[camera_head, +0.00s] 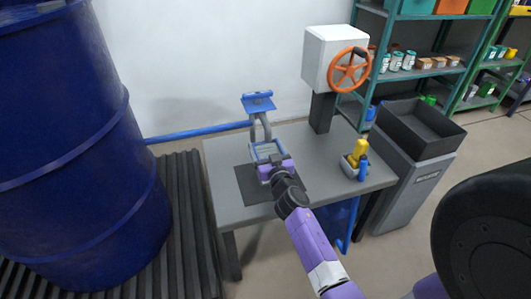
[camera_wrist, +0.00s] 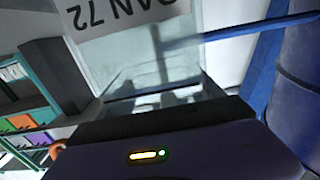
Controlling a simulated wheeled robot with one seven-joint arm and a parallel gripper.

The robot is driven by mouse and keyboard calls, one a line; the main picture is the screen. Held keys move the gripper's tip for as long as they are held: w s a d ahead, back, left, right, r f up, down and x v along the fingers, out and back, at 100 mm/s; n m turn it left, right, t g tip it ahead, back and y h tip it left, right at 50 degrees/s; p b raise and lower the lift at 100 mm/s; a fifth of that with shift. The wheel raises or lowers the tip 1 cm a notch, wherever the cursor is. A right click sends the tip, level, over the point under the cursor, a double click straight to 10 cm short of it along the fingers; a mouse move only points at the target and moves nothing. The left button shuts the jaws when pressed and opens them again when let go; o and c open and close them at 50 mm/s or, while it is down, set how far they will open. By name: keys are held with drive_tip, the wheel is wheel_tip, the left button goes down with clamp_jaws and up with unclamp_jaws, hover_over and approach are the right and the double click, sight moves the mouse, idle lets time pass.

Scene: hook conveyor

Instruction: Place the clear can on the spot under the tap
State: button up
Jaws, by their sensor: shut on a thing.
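The clear can (camera_head: 266,149) is in my gripper (camera_head: 271,163) over the grey table, at the tap. In the wrist view the can (camera_wrist: 130,58) fills the middle, see-through, with a white label reading "CAN 72" upside down. My gripper is shut on it. The tap (camera_head: 258,103) has a blue top and a grey pipe and stands just behind the can. A dark mat (camera_head: 250,190) lies on the table beneath and in front of the can. The can's base and the exact spot under the tap are hard to see.
A box with an orange handwheel (camera_head: 349,71) stands at the table's back right. Yellow and blue bottles (camera_head: 358,155) sit in a small holder at the right. A large blue drum (camera_head: 70,140) is at the left. A grey bin (camera_head: 410,170) stands right of the table (camera_head: 315,180).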

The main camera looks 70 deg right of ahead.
drive_tip(key=shift+f, duration=0.1)
drive_tip(key=shift+f, duration=0.25)
drive_tip(key=o, duration=2)
drive_tip(key=shift+r, duration=0.15)
